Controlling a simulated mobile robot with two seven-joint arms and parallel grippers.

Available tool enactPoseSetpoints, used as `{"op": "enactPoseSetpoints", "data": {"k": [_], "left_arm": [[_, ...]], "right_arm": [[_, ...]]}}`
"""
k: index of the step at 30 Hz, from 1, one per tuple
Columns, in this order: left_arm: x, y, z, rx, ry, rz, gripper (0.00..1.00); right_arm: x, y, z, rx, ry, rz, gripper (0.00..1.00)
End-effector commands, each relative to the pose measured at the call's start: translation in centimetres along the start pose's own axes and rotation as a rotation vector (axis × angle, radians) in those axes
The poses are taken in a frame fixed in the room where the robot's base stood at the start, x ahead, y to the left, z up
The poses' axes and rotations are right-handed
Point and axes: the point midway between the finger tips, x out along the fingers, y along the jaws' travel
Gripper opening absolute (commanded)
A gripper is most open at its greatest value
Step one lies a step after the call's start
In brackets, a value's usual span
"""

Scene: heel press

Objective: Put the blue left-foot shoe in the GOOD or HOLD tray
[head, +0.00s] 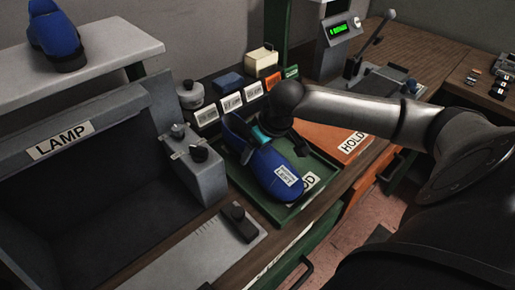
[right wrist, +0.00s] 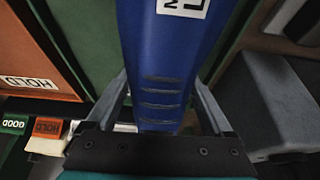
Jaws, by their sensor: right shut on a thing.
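A blue shoe (head: 277,172) with a white printed label is at the green GOOD tray (head: 317,201), over its floor; I cannot tell whether its sole touches. The label's lower line looks like LEFT, but it is small. My right gripper (head: 262,135) is shut on the shoe. In the right wrist view the shoe (right wrist: 160,70) runs between the two fingers (right wrist: 162,105), with green tray floor (right wrist: 85,25) beside it. The orange HOLD tray (head: 343,139) is just right of the GOOD tray. My left gripper is not in view.
Another blue shoe (head: 57,38) stands on the shelf above the LAMP box (head: 60,140). A grey block with knobs (head: 195,165) stands close left of the GOOD tray. A lever press (head: 380,75) stands farther back.

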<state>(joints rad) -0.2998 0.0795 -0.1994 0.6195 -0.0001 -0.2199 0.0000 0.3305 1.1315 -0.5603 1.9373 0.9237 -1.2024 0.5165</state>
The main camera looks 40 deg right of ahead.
Motion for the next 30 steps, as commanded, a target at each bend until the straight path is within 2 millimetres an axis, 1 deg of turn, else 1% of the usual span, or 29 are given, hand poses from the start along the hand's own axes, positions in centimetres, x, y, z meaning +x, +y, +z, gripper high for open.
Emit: {"op": "enactPoseSetpoints", "data": {"k": [24, 25, 28, 30], "left_arm": [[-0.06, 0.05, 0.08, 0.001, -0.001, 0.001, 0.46], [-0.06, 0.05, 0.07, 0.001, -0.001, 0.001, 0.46], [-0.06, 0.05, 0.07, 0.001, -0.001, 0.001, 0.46], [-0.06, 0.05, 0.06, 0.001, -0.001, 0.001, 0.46]], "right_arm": [[0.79, 0.00, 0.22, 0.000, 0.003, 0.000, 0.01], [0.79, 0.00, 0.23, 0.000, 0.003, 0.000, 0.87], [0.79, 0.00, 0.24, 0.000, 0.003, 0.000, 0.98], [0.80, 0.00, 0.26, 0.000, 0.002, 0.000, 1.00]]}}
